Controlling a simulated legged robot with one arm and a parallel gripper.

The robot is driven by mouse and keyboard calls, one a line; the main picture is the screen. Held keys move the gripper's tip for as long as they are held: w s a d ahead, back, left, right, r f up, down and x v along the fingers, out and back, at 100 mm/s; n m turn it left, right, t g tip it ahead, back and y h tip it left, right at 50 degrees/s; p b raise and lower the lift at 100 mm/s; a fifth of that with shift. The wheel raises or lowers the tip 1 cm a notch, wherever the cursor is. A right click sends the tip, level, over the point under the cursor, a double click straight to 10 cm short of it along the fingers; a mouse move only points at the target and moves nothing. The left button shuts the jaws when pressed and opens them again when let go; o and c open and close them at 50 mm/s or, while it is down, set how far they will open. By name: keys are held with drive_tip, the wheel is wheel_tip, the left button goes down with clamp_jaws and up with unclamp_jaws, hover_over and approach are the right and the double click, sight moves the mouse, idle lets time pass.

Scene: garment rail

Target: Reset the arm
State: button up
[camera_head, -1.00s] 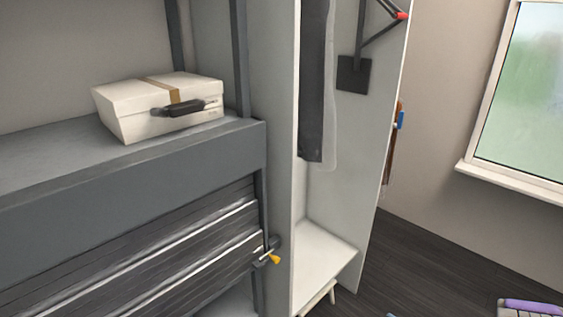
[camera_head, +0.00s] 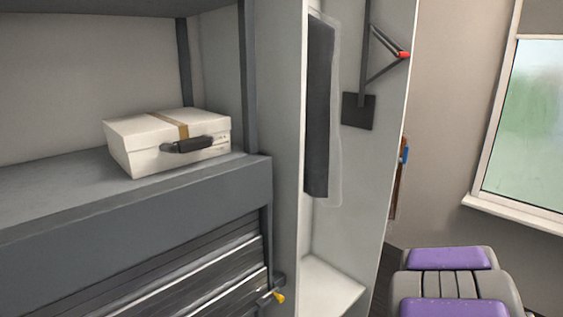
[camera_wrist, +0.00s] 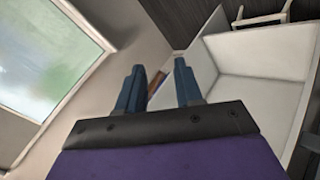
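My gripper (camera_wrist: 157,85) shows in the wrist view with two dark blue fingers spread apart and nothing between them. Part of my purple and grey arm (camera_head: 449,285) shows at the bottom right of the head view; the fingers are not in that view. A dark garment (camera_head: 319,110) in a clear cover hangs in the open white wardrobe (camera_head: 384,190). The gripper is apart from the garment.
A white case (camera_head: 165,142) with a black handle and tan strap sits on the grey shelf (camera_head: 60,188) at left. A slatted panel (camera_head: 200,275) with a yellow-tipped knob (camera_head: 278,297) is below. A window (camera_head: 525,125) is at right. A white stool-like piece (camera_wrist: 262,14) tops the wrist view.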

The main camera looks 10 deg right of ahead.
drive_tip(key=s+a+r+m+g+y, duration=0.1)
drive_tip(key=s+a+g+y, duration=0.2)
drive_tip(key=s+a, duration=1.1)
drive_tip(key=s+a+r+m+g+y, duration=0.1)
drive_tip(key=s+a+g+y, duration=0.3)
drive_tip(key=s+a, duration=0.9)
drive_tip(key=a, duration=0.7)
drive_tip(key=shift+s+g, duration=0.35)
drive_tip(key=shift+g, duration=0.05)
